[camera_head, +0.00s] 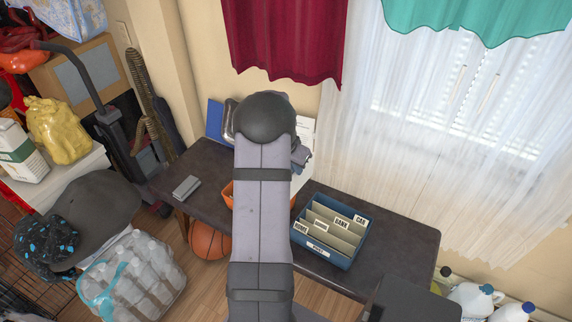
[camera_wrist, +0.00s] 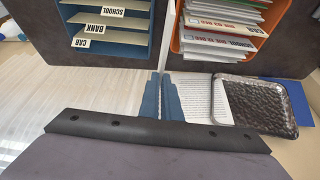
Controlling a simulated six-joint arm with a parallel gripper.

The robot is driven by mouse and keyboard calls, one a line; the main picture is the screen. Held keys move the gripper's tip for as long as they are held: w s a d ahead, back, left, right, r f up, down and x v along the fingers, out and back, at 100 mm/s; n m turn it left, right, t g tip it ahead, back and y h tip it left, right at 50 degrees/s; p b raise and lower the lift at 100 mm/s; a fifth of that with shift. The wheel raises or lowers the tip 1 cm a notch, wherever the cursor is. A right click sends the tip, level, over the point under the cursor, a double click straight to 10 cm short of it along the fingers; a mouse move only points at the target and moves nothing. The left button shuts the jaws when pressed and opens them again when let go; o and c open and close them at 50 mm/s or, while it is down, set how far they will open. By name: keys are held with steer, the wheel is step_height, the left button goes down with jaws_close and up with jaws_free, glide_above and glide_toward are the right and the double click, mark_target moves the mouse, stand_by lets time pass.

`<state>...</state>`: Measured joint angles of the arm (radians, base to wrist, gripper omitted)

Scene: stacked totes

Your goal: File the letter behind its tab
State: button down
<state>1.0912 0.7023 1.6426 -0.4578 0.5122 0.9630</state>
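The blue file box (camera_head: 330,262) stands on the dark table, with upright dividers and white tabs. I read HOME, BANK and CAR in the head view, and SCHOOL, BANK and CAR in the wrist view, where the box (camera_wrist: 152,45) is at the upper left. An orange tray (camera_wrist: 178,47) holds several white letters (camera_wrist: 222,27) with printed labels, one reading CAR. My gripper (camera_wrist: 162,78) shows two blue fingers close together, away from both containers. A sheet of printed paper (camera_wrist: 200,97) shows beside the fingers; I cannot tell whether they touch it.
A dark textured tray (camera_wrist: 262,105) and a blue item (camera_wrist: 291,93) are at the table's back edge. A small grey object (camera_head: 186,187) lies on the table's left end. White curtains (camera_head: 400,130) hang behind. My arm hides most of the orange tray (camera_head: 228,193) in the head view.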

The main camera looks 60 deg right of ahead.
steer(key=s+d+r+m+g+y+p, duration=0.1)
steer(key=s+d+m+g+y+p, duration=0.2)
steer(key=s+m, duration=1.1)
steer(key=shift+s+r+m+g+y, duration=0.4)
steer(key=shift+m+y, duration=0.6)
steer(key=shift+m, duration=0.8)
steer(key=shift+w+f, duration=0.15)
steer(key=shift+f, duration=0.2)
step_height(320, 180, down, 12)
steer(key=b, duration=0.8)
